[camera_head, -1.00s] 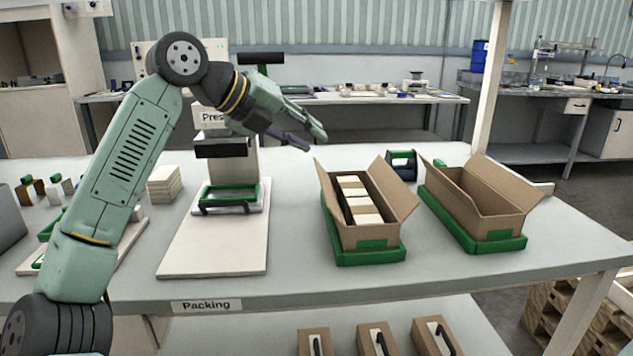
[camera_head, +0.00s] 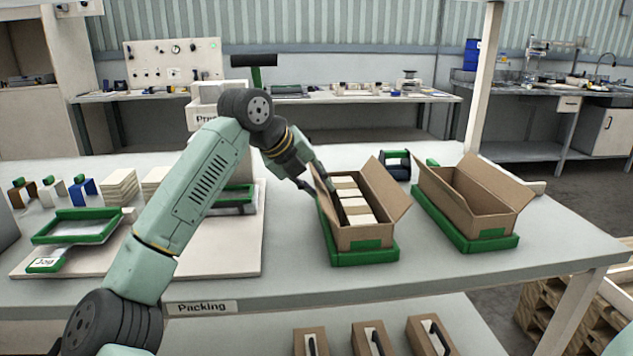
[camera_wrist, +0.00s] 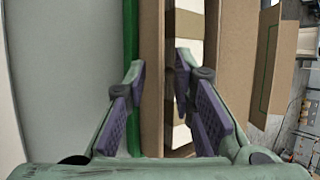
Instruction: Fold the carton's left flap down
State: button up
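The open carton (camera_head: 348,236) sits in a green tray (camera_head: 366,257) on the table, with several pale blocks (camera_head: 352,204) inside. Its left flap (camera_head: 324,207) stands up and its right flap (camera_head: 384,190) leans outward. My gripper (camera_head: 320,187) is at the left flap, near its far part. In the wrist view my gripper (camera_wrist: 165,95) is open, with the left flap (camera_wrist: 151,70) between its spread fingers. The left finger is on the outer side, above the tray's green edge, and the right finger is over the inside. I cannot tell whether either finger touches the flap.
A second open, empty carton (camera_head: 465,205) in a green tray stands to the right. A dark-blue handled object (camera_head: 398,165) is behind, between the cartons. A pale board (camera_head: 215,255) with a press lies left. Table is clear in front of the cartons.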

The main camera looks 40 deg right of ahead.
jog(key=shift+c, duration=0.5)
grip_shut()
